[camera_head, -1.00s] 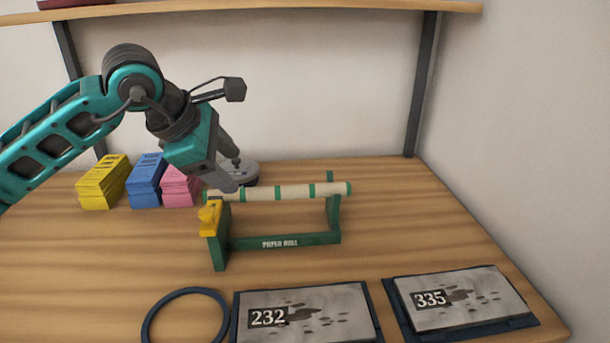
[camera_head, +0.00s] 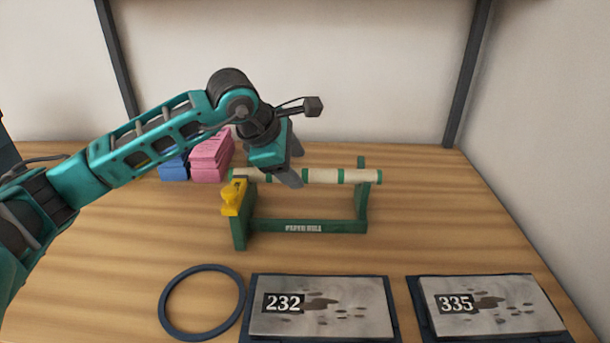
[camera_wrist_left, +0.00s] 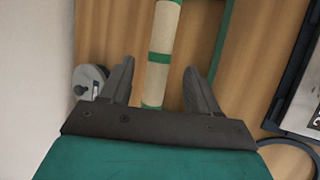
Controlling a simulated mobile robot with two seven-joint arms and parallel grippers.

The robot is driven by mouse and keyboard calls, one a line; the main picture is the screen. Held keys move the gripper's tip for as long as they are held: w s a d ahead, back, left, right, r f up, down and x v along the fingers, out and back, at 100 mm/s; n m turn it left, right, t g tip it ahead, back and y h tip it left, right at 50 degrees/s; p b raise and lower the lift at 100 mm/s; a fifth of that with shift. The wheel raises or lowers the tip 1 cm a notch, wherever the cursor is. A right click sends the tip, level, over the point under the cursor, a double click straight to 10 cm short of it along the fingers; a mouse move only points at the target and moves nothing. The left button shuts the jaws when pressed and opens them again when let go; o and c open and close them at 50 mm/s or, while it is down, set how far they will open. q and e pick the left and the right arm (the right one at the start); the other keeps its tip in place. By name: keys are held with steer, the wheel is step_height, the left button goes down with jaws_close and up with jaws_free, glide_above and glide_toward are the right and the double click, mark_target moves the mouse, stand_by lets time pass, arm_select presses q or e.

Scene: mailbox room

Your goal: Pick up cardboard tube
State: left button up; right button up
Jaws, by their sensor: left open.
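The cardboard tube (camera_head: 325,176) is beige with green bands. It lies level across the top of a green paper roll holder (camera_head: 305,226) that has a yellow part (camera_head: 233,198) at its left end. My left gripper (camera_head: 293,168) is open and hangs over the left half of the tube, hiding a piece of it. In the left wrist view the tube (camera_wrist_left: 161,45) runs between the two spread fingers (camera_wrist_left: 158,85). I cannot tell whether either finger touches it. My right gripper is not in view.
Pink (camera_head: 211,155) and blue (camera_head: 173,166) stacks stand behind my left arm. A grey round object (camera_wrist_left: 88,82) lies beside the left finger in the wrist view. A dark ring (camera_head: 202,302) and plates marked 232 (camera_head: 345,305) and 335 (camera_head: 510,305) lie in front. Walls bound the wooden table.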

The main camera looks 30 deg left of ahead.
mark_target(301, 172)
arm_select(q)
steer(key=x, duration=0.3)
steer(key=shift+w+f, duration=0.15)
steer(key=shift+c, duration=0.2)
steer(key=c, duration=1)
jaws_close()
